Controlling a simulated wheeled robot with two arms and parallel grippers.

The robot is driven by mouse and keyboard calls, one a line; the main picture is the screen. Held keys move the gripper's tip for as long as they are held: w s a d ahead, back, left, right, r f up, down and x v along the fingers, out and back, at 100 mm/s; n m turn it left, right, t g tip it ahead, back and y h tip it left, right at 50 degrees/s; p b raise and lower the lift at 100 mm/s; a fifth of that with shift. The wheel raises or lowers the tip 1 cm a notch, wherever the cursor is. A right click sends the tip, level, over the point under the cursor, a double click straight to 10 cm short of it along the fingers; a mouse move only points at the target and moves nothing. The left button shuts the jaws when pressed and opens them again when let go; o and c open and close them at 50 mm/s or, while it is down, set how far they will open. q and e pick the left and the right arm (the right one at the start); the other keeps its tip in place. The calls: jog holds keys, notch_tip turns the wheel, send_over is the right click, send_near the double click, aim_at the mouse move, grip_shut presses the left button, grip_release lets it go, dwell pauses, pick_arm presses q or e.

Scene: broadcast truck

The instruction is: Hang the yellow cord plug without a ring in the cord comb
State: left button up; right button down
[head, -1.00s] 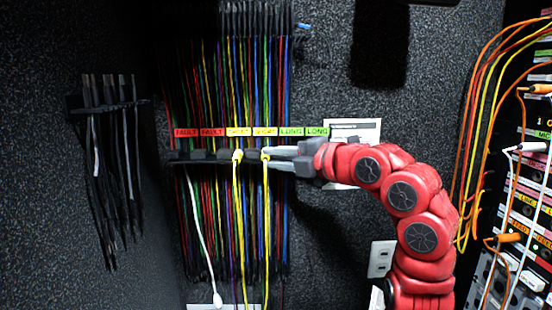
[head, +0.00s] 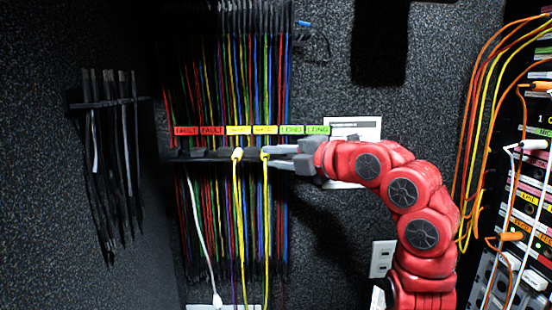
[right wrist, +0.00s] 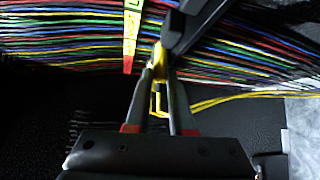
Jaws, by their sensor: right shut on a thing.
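My right gripper (head: 268,155) is shut on a yellow cord plug (head: 264,153) at the cord comb (head: 208,155), under the right yellow label. The plug also shows between the fingers in the right wrist view (right wrist: 159,62), with its yellow cord trailing to the right. Whether the plug sits fully in a comb slot I cannot tell. A second yellow cord plug (head: 237,154) hangs at the comb just to the left, its cord hanging down. A ring on either plug is too small to make out. My left gripper is not in view.
Red, yellow and green labels (head: 212,131) run above the comb. A white cord (head: 196,220) hangs at its left. Black cords hang on a left-wall rack (head: 100,104). A rack of patched equipment (head: 525,180) stands at right. A white notice (head: 368,130) is behind my arm.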

grip_release()
dwell(0.8)
jog(key=shift+s, duration=0.15)
dwell(0.3)
jog(key=s+b, duration=0.3)
jog(key=s, duration=0.4)
jog(key=shift+s, duration=0.35)
dwell(0.6)
